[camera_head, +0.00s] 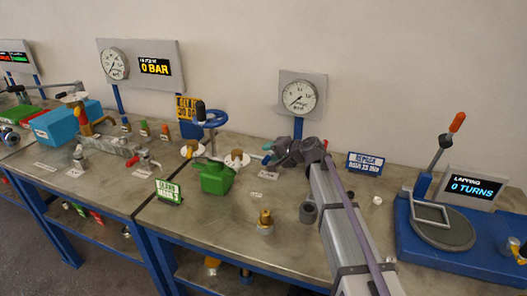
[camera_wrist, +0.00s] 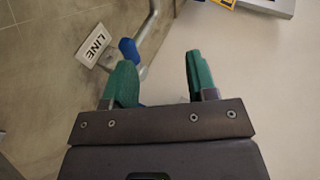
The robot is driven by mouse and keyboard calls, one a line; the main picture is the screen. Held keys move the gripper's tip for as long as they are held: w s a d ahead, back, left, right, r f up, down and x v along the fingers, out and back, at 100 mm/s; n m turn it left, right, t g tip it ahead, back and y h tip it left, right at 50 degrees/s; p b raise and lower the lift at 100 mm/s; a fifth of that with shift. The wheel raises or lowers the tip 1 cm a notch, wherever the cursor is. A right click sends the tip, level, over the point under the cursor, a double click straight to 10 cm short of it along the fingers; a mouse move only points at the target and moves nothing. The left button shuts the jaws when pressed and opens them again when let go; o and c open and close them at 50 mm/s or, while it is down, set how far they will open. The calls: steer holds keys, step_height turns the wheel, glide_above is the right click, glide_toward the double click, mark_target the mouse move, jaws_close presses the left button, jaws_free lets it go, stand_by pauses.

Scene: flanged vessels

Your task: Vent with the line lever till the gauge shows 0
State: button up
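My gripper (camera_wrist: 158,60) is open in the wrist view, with two green fingers apart and nothing between them. The line lever's blue handle (camera_wrist: 129,50) lies just beyond the tip of the left finger, joined to a grey pipe-like arm. A white LINE label (camera_wrist: 94,45) lies beside it. In the head view my gripper (camera_head: 268,154) is low over the bench, below the round gauge (camera_head: 299,97) on a grey plate; the arm hides most of the lever there. The gauge's needle is too small to read surely.
A second gauge (camera_head: 114,63) stands at the left beside a display (camera_head: 155,67) reading 0 BAR. A blue lapping base (camera_head: 420,245) with a lever is at the right.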

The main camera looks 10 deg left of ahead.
steer(key=s+d+r+p, duration=0.1)
steer(key=s+d, duration=0.1)
steer(key=d, duration=0.4)
steer(key=shift+s+d, duration=0.2)
